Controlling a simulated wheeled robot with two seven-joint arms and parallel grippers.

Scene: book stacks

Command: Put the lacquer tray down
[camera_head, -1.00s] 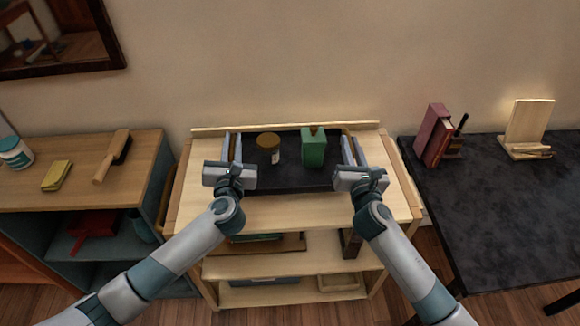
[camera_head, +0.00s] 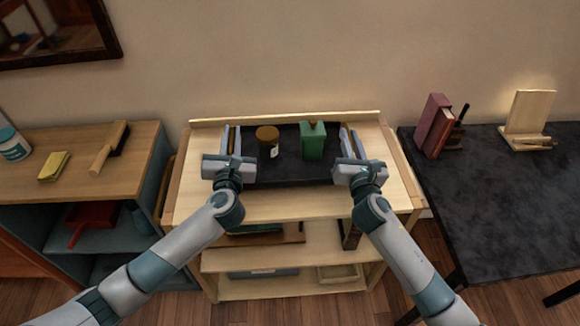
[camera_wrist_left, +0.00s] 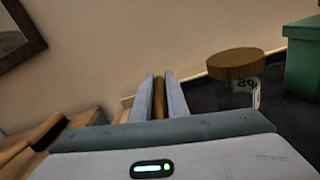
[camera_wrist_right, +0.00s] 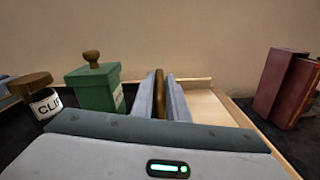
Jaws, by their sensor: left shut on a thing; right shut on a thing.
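The dark lacquer tray (camera_head: 295,173) is level over the top of a pale wooden shelf unit (camera_head: 290,206); I cannot tell whether it touches the top. It carries a brown-lidded jar (camera_head: 267,138) and a green box with a knob (camera_head: 312,142), both upright. My left gripper (camera_head: 234,140) is shut on the tray's left handle, a brown bar seen in the left wrist view (camera_wrist_left: 159,98). My right gripper (camera_head: 350,142) is shut on the right handle, seen in the right wrist view (camera_wrist_right: 159,95). The tray's front corners are partly hidden by my grippers.
The shelf unit has a raised back rail (camera_head: 285,118) and bare top in front of the tray. A cabinet (camera_head: 75,180) with a brush (camera_head: 110,148) and yellow pad (camera_head: 53,166) stands left. A dark table (camera_head: 500,200) with red books (camera_head: 433,127) stands right.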

